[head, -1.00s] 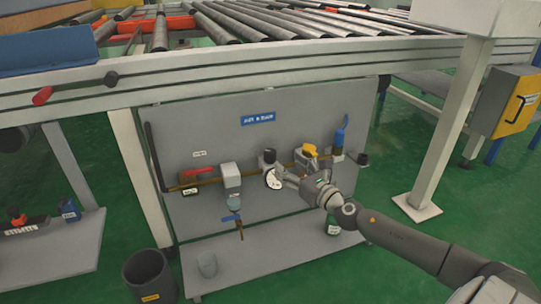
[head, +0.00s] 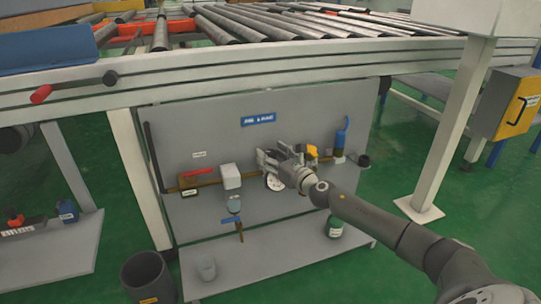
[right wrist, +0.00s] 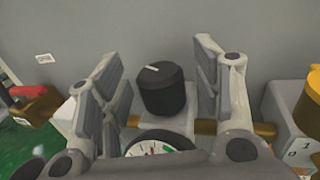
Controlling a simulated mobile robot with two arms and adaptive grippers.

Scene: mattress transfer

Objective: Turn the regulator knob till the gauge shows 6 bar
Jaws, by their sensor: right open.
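The regulator knob (right wrist: 163,88) is black with a white mark on top and stands upright on a light block in the right wrist view. My right gripper (right wrist: 160,75) is open, with one finger on each side of the knob and a gap on both sides. In the head view my right gripper (head: 268,157) hides the knob. The round gauge (head: 274,182) is white and sits just below the gripper. In the right wrist view the gauge (right wrist: 158,147) is partly cut off by my gripper, with a green band showing; I cannot read its value. My left gripper is not in view.
A brass pipe (head: 208,183) runs along the grey panel (head: 220,125). A red-handled valve (head: 198,173) is at left, a yellow knob (head: 312,151) close right of the gripper, and a blue part (head: 341,135) further right. The roller conveyor's frame (head: 250,85) is above.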

